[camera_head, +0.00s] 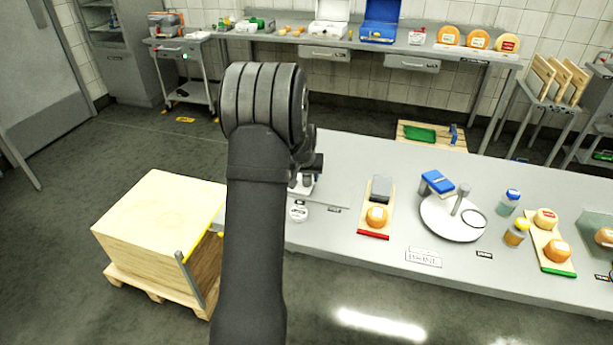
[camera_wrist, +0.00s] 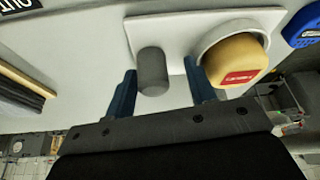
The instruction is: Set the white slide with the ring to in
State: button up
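In the wrist view a white slide (camera_wrist: 180,22) carries a white ring (camera_wrist: 210,38) and an upright grey knob (camera_wrist: 153,72). A yellow cheese wheel (camera_wrist: 236,58) with a red label sits in the ring. My gripper (camera_wrist: 162,92) is open, its two blue fingers on either side of the knob, with a gap visible on both sides. The right finger is close to the ring. In the head view my arm covers most of this spot; my gripper (camera_head: 304,172) is partly seen above the left end of the bench.
A black label, apparently "OUT" (camera_wrist: 15,5), lies at the wrist view's upper left. On the bench (camera_head: 335,250) stand a red-ended board (camera_head: 373,235) with a cheese, a white turntable (camera_head: 440,226) and bottles (camera_head: 508,203). A wooden crate (camera_head: 150,215) stands left of my arm.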

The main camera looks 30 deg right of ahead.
jog(key=v, duration=1.7)
jog(key=shift+r, duration=0.25)
jog(key=shift+d+f, duration=0.1)
jog(key=shift+f, duration=0.05)
jog(key=x, duration=1.7)
jog(key=shift+s+f, duration=0.1)
jog(key=shift+f, duration=0.05)
jog(key=shift+o, duration=0.4)
